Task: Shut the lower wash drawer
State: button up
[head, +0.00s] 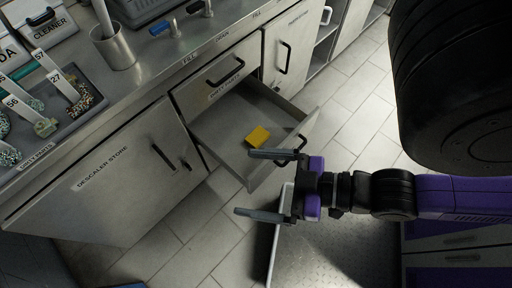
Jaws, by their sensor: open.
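The lower drawer (228,118) is pulled out from the steel counter, below a shut upper drawer (222,80). A yellow block (258,137), like a sponge, lies inside it near the front. The drawer's dark handle (302,142) shows on its front panel, partly hidden by my gripper. My gripper (245,183) is open and empty, its fingers pointing left. The upper finger overlaps the drawer's front in the picture; the lower finger is over the floor. I cannot tell whether the upper finger touches the drawer.
A cupboard door (110,180) labelled descaler store is left of the drawer; another shut door (287,52) is to its right. The counter top holds a metal cup (113,48) and a tray of tagged parts (45,112). Tiled floor (345,95) is clear to the right.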

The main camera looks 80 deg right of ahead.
aim_at(222, 129)
jog(key=k+j+z, duration=0.45)
jog(key=k+z, duration=0.25)
jog(key=k+j+z, duration=0.1)
jog(key=k+z, duration=0.25)
jog(key=i, duration=0.05)
